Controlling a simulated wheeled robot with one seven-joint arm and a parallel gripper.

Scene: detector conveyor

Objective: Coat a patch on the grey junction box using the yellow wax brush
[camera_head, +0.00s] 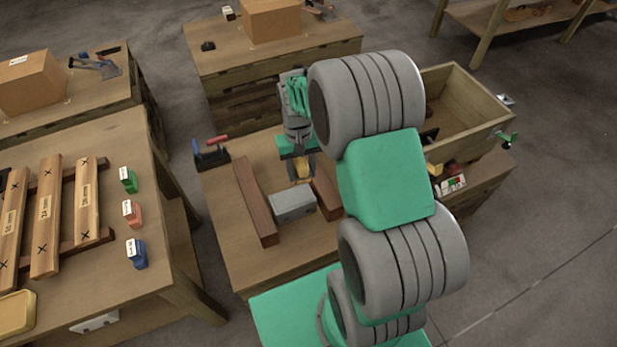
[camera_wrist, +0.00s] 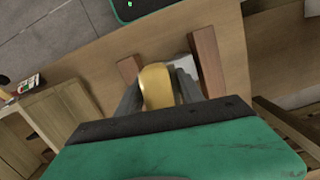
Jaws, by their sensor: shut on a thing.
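The grey junction box (camera_head: 293,207) sits on the wooden workbench between two brown wooden blocks. In the wrist view it is mostly hidden, with a pale part (camera_wrist: 182,68) showing behind the brush. My gripper (camera_head: 300,165) is above the bench, just behind the box in the head view. It is shut on the yellow wax brush (camera_wrist: 157,87), whose yellow body shows between the two fingers; it also shows in the head view (camera_head: 301,171). I cannot tell whether the brush touches anything, and its working end is hidden.
A left wooden block (camera_head: 256,200) and a right wooden block (camera_head: 326,196) flank the box. A rack with red and blue handles (camera_head: 211,152) stands at the bench's left edge. A wooden crate (camera_head: 470,138) stands at the right. The bench front (camera_head: 240,262) is clear.

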